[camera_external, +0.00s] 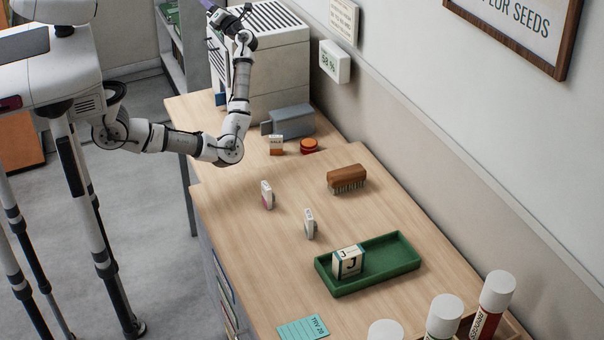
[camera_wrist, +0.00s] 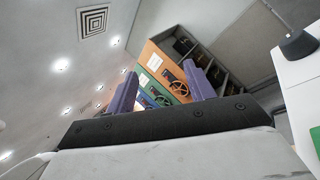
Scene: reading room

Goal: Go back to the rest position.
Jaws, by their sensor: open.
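My gripper (camera_external: 212,6) is raised at the top edge of the external view, beside the white slatted cabinet at the back of the table and well above the tabletop. In the wrist view its two purple fingers (camera_wrist: 163,88) stand apart with nothing between them. The gripper is open and empty. My arm bends up from the elbow near the table's far left edge. In the external view the gripper is partly cut off by the frame.
The wooden table (camera_external: 240,235) holds a green tray (camera_external: 368,278) with a letter J box (camera_external: 348,262), a brush (camera_external: 347,178), two small upright pieces, an orange round item (camera_external: 309,146) and a grey box (camera_external: 292,121). White-capped tubes (camera_external: 492,300) stand at front right.

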